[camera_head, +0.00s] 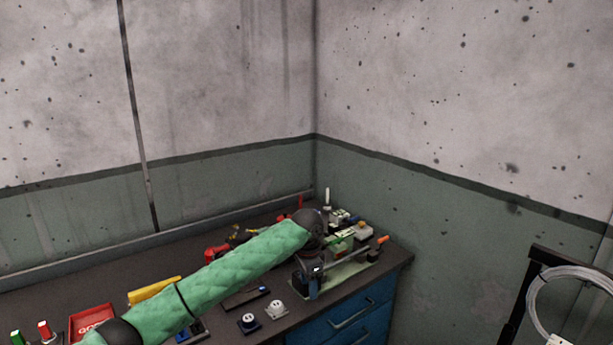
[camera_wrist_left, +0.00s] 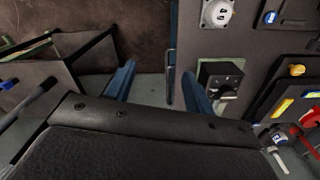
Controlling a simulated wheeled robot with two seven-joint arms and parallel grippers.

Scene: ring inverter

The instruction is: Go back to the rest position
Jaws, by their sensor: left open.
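My left arm, in a green padded sleeve, reaches across the workbench (camera_head: 60,277) in the head view. My left gripper (camera_head: 314,284) is at the arm's far end, near the bench's right front edge and beside a pale green board (camera_head: 345,275). In the left wrist view, the two blue fingers of my left gripper (camera_wrist_left: 158,88) are apart with nothing held between them. The bench edge and a dark handle-like strip show beyond them. My right gripper is in neither view.
Two round sockets, one white (camera_head: 276,309) and one dark-based (camera_head: 248,323), lie near the front edge. A red tray (camera_head: 91,322) is at the left. Blue drawers (camera_head: 352,318) are below. A cable coil (camera_head: 533,301) hangs at the right.

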